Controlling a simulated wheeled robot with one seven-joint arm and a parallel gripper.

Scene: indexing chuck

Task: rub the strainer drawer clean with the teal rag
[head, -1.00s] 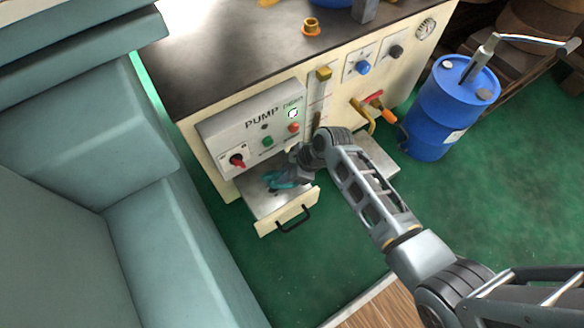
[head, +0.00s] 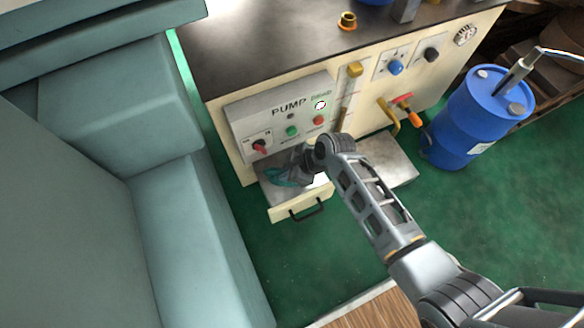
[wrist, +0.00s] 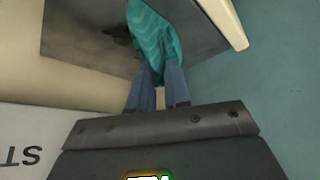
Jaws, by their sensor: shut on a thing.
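The strainer drawer (head: 282,213) stands pulled out from the lower front of the pump cabinet, with a dark handle on its cream face. Its grey metal inside also shows in the wrist view (wrist: 75,35), with a dark smudge (wrist: 118,38) beside the rag. The teal rag (head: 282,177) is over the drawer's inside, and it shows in the wrist view (wrist: 156,38) between my fingertips. My gripper (wrist: 158,88) is shut on the rag. I cannot tell whether the rag touches the drawer floor. In the head view my wrist hides part of the drawer's right side.
The pump control panel (head: 285,115) is just above the drawer. Yellow and red valve handles (head: 392,115) stick out to the right. A blue drum (head: 475,118) stands on the green floor at right. A teal padded block (head: 180,230) is close on the left.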

